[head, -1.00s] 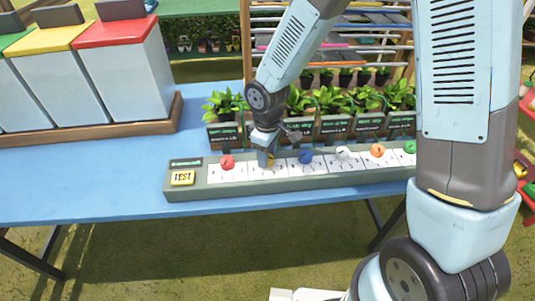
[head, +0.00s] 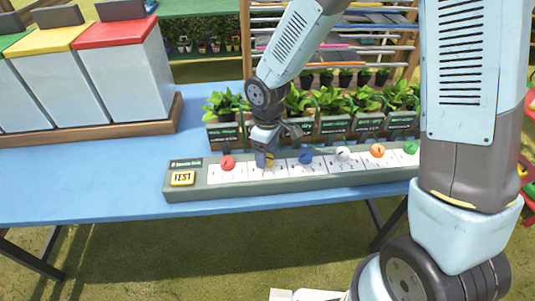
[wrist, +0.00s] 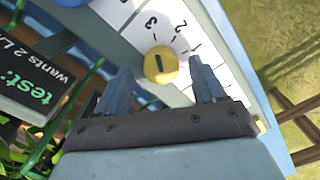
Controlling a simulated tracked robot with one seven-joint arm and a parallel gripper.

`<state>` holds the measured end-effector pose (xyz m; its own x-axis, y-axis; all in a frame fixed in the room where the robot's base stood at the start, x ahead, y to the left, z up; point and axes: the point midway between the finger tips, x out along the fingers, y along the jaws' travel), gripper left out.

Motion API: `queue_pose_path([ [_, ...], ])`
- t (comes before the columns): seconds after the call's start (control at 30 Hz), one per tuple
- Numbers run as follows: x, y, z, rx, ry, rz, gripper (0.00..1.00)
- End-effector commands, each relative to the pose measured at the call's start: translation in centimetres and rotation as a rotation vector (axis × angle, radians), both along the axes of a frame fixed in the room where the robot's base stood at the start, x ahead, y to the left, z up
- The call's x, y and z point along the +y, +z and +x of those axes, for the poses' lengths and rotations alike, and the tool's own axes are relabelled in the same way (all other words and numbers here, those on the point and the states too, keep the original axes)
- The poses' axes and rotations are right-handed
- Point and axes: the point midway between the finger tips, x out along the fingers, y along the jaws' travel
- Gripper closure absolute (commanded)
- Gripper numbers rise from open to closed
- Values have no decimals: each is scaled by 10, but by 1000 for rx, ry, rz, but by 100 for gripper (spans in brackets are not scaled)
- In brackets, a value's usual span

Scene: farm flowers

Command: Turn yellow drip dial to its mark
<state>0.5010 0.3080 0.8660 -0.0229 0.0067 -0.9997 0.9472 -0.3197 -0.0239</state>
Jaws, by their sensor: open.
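The yellow dial (wrist: 160,65) shows in the wrist view, a round knob with a dark pointer line on a white scale plate with the numerals 3 and 2 beside it. In the head view the yellow dial (head: 270,158) is mostly hidden behind my gripper (head: 264,160). My gripper (wrist: 159,73) is open, with one finger on each side of the dial in the wrist view. I cannot tell whether the fingers touch it. A dark sign (wrist: 38,85) at the left of the wrist view reads "test:" and "wants 2 L", its end cut off.
On the same grey panel (head: 225,190) are red (head: 227,163), blue (head: 306,157), white (head: 343,153), orange (head: 377,150) and green dials, and a yellow TEST button (head: 182,179). Potted plants (head: 300,102) stand close behind. Lidded bins (head: 125,70) stand at left. The blue table (head: 90,190) is clear in front of them.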

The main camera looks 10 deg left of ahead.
Motion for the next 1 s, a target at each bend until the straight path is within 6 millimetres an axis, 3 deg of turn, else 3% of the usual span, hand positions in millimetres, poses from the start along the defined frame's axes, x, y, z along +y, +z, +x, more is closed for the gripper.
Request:
queue_pose_path([
  [0.6,-1,105,4,-3,-2,1,31],
  [0.8,-1,123,4,-1,0,1,31],
  [1.0,-1,126,4,1,0,0,31],
])
